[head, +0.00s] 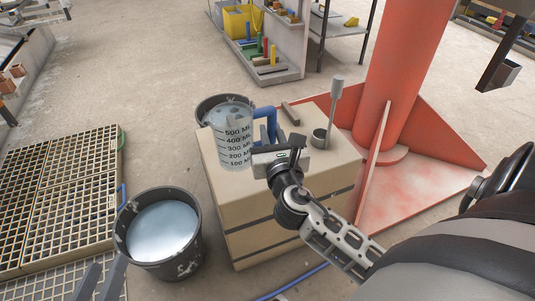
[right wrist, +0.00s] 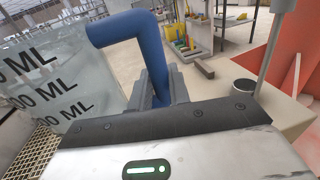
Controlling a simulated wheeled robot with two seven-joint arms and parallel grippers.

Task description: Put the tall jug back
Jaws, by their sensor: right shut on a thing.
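The tall jug (head: 235,152) is clear with black ML markings and a blue handle. It is upright at the left part of the cardboard-coloured box top (head: 333,157); I cannot tell whether its base touches the box. In the right wrist view the jug (right wrist: 50,75) fills the left side, its base hidden. My right gripper (head: 270,143) is shut on the blue handle, which passes between its fingers in the right wrist view (right wrist: 160,90). My left gripper (head: 101,270) shows only as two spread fingers at the lower left, open and empty, left of the dark bucket.
A dark bucket of pale liquid (head: 124,244) stands on the floor left of the box. Another bucket (head: 203,108) is behind the jug. A small grey cup (head: 320,138) with an upright handle and a brown bar (head: 290,113) are on the box. Grating (head: 60,190) lies left; a red column (head: 400,80) rises right.

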